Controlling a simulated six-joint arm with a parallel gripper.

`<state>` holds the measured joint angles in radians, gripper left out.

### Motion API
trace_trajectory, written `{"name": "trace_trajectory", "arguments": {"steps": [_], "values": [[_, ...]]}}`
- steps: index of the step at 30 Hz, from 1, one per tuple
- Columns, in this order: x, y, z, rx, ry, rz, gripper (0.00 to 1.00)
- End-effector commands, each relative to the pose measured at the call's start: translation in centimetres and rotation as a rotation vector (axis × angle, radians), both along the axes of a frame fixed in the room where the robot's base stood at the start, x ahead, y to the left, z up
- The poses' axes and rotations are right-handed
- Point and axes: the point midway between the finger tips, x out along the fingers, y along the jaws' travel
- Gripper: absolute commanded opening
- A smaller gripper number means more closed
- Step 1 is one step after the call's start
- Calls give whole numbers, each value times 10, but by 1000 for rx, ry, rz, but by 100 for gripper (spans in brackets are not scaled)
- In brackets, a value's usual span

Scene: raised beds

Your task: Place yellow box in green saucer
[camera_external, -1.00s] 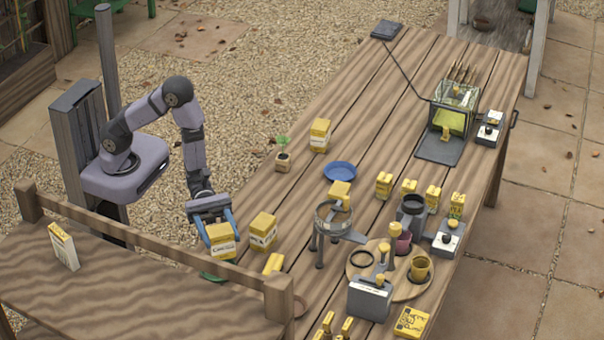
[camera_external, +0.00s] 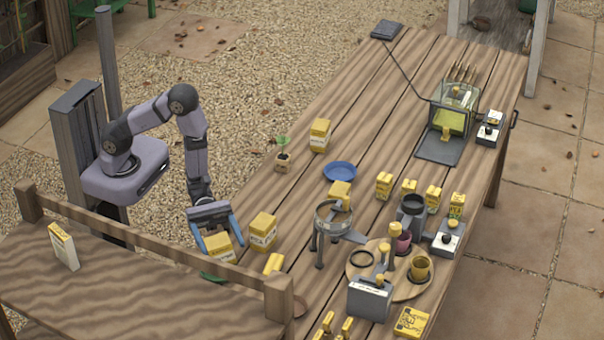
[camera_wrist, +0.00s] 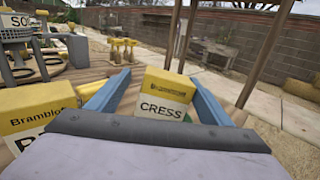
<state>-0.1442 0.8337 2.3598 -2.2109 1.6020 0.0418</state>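A yellow and white box (camera_external: 219,246) marked CRESS stands between my gripper's fingers; it also shows in the wrist view (camera_wrist: 163,97), slightly tilted. My gripper (camera_external: 215,238) is open, its blue fingers on either side of the box. In the wrist view a gap shows between the left finger and the box. A green rim, the green saucer (camera_external: 212,278), shows just below the box, largely hidden by the box and a wooden rail. I cannot tell whether the box rests fully in the saucer. A bit of green shows beside the box in the wrist view.
Another yellow box (camera_external: 263,232) stands close to the right of my gripper. A wooden rail (camera_external: 160,245) runs in front. A blue saucer (camera_external: 340,172), a tripod ring stand (camera_external: 333,220) and several small yellow boxes stand farther right. The far table end has free room.

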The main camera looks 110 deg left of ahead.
Motion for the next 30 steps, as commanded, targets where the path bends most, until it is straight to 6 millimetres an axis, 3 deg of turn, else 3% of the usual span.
{"name": "trace_trajectory", "arguments": {"steps": [12, 30], "values": [[0, 0, 10, 0, 0, 1, 73], [-65, 67, 5, -1, -1, 7, 73]]}}
